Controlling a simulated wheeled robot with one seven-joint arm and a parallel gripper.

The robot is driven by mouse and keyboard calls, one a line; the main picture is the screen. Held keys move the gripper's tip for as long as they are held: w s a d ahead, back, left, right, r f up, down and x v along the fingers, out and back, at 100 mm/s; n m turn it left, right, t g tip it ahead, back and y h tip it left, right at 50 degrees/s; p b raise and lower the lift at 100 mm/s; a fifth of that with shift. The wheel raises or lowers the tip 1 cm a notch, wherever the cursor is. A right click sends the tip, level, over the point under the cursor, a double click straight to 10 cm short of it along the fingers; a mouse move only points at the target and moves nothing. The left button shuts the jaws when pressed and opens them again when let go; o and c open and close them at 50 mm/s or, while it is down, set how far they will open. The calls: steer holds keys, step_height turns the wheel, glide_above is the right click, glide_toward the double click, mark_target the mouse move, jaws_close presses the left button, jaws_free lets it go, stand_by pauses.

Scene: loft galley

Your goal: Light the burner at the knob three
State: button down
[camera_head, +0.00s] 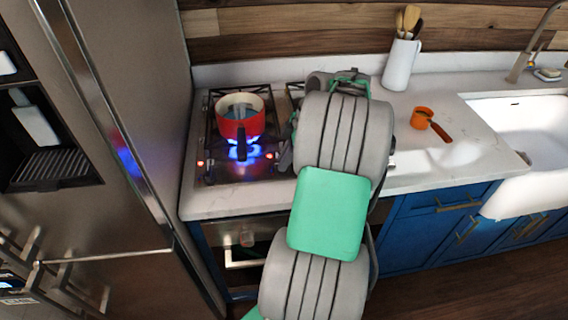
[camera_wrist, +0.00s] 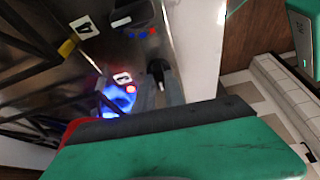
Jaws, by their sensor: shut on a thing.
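My gripper (camera_wrist: 160,88) is shut on a black knob (camera_wrist: 156,68) on the cooktop's edge. A white number label (camera_wrist: 122,77) sits beside this knob, but I cannot read it surely. A small red light glows next to the label. Another dark knob (camera_wrist: 133,12) stands farther up, near a label that looks like a 4 (camera_wrist: 86,27). Blue flame (camera_head: 241,150) burns under a red pot (camera_head: 238,117) on the cooktop (camera_head: 210,173); blue light also shows in the wrist view (camera_wrist: 116,97). In the head view my arm hides the gripper and the right part of the cooktop.
A steel fridge (camera_head: 110,130) stands close on the left. Right of my arm, an orange cup-like thing with a handle (camera_head: 422,118), a white utensil jug (camera_head: 402,65) and a white sink (camera_head: 530,130) are on the counter (camera_head: 440,80). The counter between them is partly clear.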

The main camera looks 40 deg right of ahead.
steer(key=c, duration=1.4)
jaws_free()
steer(key=p+v, duration=0.1)
steer(key=v, duration=0.7)
steer(key=shift+p, duration=0.4)
steer(key=shift+f, duration=0.1)
